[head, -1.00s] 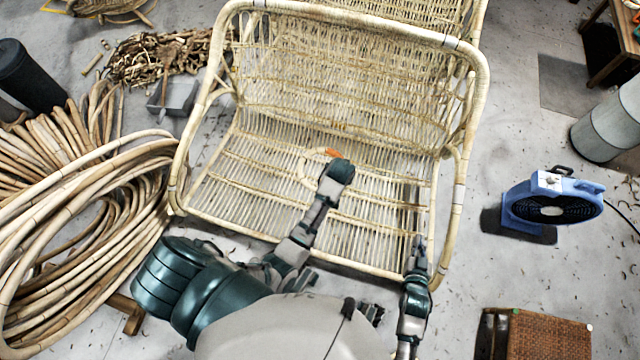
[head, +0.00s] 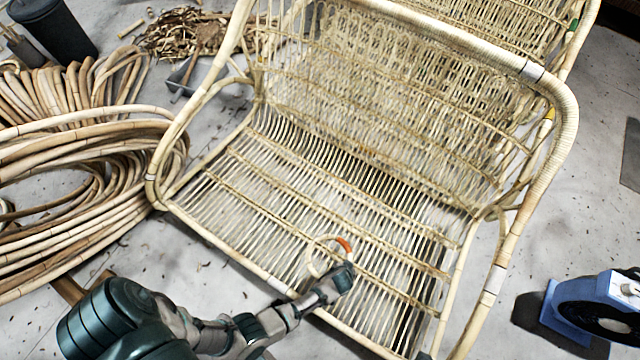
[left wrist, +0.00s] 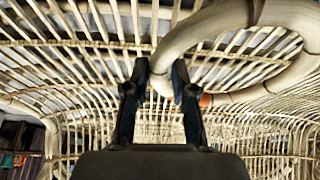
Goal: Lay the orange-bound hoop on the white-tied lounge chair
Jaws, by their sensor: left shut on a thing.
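The rattan lounge chair (head: 532,70) with white ties on its frame fills the middle of the head view. A small pale hoop (head: 318,243) with an orange binding (head: 344,244) shows over the front part of its slatted seat. My left gripper (head: 345,272) is at the hoop's near right side. In the left wrist view, my left gripper (left wrist: 160,88) is shut on the hoop (left wrist: 207,32), which curves away to the right. Whether the hoop touches the seat I cannot tell.
Another rattan chair with a green tie (head: 573,25) stands behind. Large rattan coils (head: 90,155) lie at the left. A blue fan (head: 595,305) stands on the floor at the lower right. The seat around the hoop is clear.

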